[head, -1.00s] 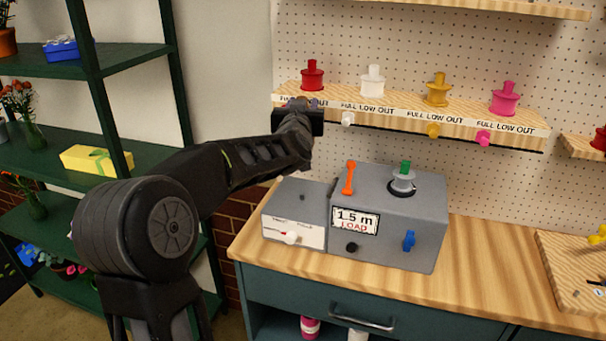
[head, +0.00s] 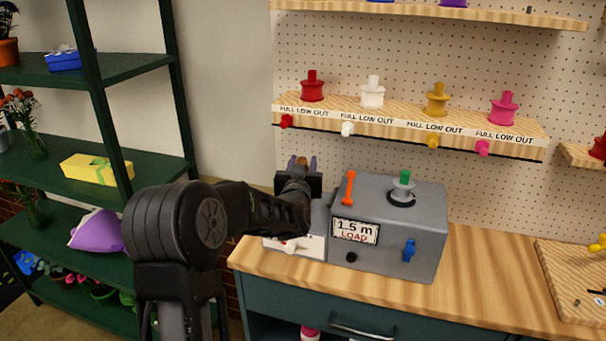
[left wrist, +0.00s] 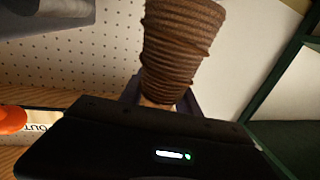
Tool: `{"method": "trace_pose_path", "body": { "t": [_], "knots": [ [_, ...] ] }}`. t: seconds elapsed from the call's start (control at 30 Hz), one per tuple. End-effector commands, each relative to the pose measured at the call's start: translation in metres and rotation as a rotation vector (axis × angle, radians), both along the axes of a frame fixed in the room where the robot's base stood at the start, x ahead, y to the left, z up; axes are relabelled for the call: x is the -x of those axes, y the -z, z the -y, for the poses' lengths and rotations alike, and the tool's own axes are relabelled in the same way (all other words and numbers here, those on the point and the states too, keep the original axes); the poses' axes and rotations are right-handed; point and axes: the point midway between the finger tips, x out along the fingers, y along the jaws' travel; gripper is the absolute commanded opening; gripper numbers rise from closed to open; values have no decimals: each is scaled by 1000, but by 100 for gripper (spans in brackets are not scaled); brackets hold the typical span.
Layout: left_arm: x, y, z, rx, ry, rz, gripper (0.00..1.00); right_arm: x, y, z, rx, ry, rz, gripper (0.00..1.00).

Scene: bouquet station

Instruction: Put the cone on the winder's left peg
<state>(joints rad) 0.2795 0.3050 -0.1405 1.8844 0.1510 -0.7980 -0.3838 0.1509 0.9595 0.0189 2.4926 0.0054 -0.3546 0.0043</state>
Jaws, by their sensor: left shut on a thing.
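The cone of brown wound twine (left wrist: 180,45) is between the fingers of my left gripper (head: 299,166), which is shut on it. The winder (head: 425,225) is a grey box on the bench, with a "1.5 m LOAD" display, an orange lever and a blue knob. A grey spool with a green top (head: 402,185) sits on top of it at the right. My gripper is in front of the winder's lower left part, hiding most of it; I cannot make out the left peg.
A shelf (head: 420,125) above the winder holds red, white, yellow and pink spools, with knobs below. A green rack (head: 100,70) stands at the left. The wooden bench top (head: 490,265) is clear right of the winder, up to a wooden board (head: 570,285).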

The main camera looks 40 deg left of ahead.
Motion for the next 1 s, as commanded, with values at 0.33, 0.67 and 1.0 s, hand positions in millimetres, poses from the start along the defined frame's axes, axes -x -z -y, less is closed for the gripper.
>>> {"method": "trace_pose_path", "body": {
  "t": [0.33,0.67,1.0],
  "knots": [
    [0,32,0,1,0,1,0,1,-5,0,2,0,-3,36],
    [0,34,0,2,0,-1,45,0,-3,0,1,1,-1,36],
    [0,34,0,1,0,-2,61,0,-3,0,1,1,-1,36]
  ]
}}
